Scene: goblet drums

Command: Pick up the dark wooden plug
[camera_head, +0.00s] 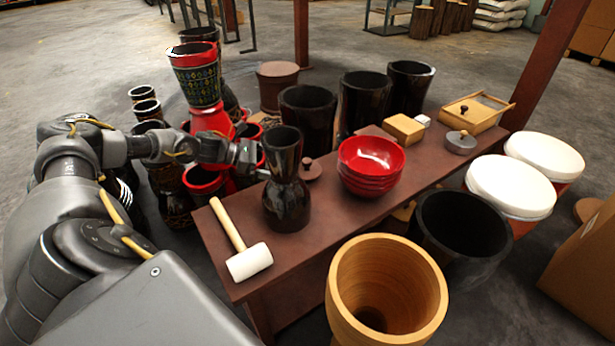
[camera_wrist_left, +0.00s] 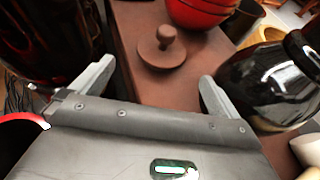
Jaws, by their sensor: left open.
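The dark wooden plug (camera_head: 311,170), a flat reddish-brown disc with a round knob, rests on the brown bench (camera_head: 205,222) behind the black goblet drum. In the left wrist view the plug (camera_wrist_left: 163,50) lies ahead of my fingers, roughly between their lines and apart from them. My left gripper (camera_wrist_left: 155,75) is open and empty, with one finger on each side. In the head view my left gripper (camera_head: 262,166) is left of the plug, its fingertips partly hidden by the drum. My right gripper is not in view.
The black goblet drum (camera_head: 286,190) stands close beside my left gripper. Stacked red bowls (camera_head: 370,165) sit right of the plug. A white-headed mallet (camera_head: 248,261) lies at the bench's near end. Red drums (camera_head: 210,125) crowd behind my left wrist.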

